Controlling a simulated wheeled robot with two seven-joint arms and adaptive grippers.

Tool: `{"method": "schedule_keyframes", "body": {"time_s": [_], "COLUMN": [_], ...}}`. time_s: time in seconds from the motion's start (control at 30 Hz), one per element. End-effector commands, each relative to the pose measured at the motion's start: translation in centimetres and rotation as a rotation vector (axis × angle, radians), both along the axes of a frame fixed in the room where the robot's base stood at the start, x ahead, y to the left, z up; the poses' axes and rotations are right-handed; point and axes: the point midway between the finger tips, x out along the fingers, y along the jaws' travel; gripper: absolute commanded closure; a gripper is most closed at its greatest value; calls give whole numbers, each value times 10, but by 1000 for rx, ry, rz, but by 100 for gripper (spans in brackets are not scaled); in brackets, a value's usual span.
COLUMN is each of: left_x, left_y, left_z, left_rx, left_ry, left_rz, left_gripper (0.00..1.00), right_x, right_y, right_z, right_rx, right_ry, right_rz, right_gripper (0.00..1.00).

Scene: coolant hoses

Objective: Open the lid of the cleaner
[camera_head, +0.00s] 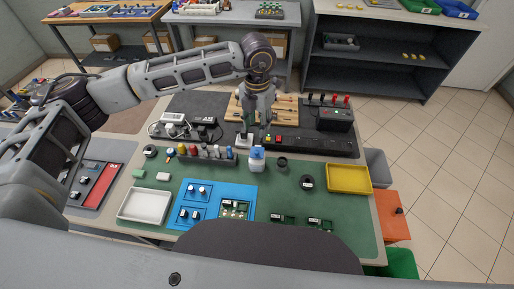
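A small white bottle with a blue top (257,159), which looks like the cleaner, stands on the green mat just below the middle of the view. Whether its lid is open or closed is too small to tell. My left gripper (256,135) points down just behind the bottle, near the black strip at the mat's back edge. Its two fingers are spread apart, with no object clearly between them. A small white piece (244,141) shows at the tip of its left finger; I cannot tell whether they touch. My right gripper is out of view.
Several small bottles (205,152) stand left of the cleaner. A blue tray (212,211), a white tray (145,206) and a yellow tray (349,179) lie on the green mat (290,203). A black ring (282,163) is close right of the cleaner. The mat's centre is mostly free.

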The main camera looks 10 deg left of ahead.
Motion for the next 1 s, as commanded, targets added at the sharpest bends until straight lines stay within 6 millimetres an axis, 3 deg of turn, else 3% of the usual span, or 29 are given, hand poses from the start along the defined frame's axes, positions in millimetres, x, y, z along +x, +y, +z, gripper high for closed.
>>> {"method": "schedule_keyframes", "body": {"time_s": [0.3, 1.0], "left_x": [-1, -1], "left_y": [0, 0], "left_z": [-32, -120], "left_rx": [0, 1], "left_ry": [3, 2], "left_rz": [0, 0], "left_gripper": [62, 62], "right_x": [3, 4], "right_y": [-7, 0], "right_z": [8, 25], "right_rx": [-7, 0], "right_ry": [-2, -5], "right_rz": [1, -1], "right_gripper": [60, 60]}}
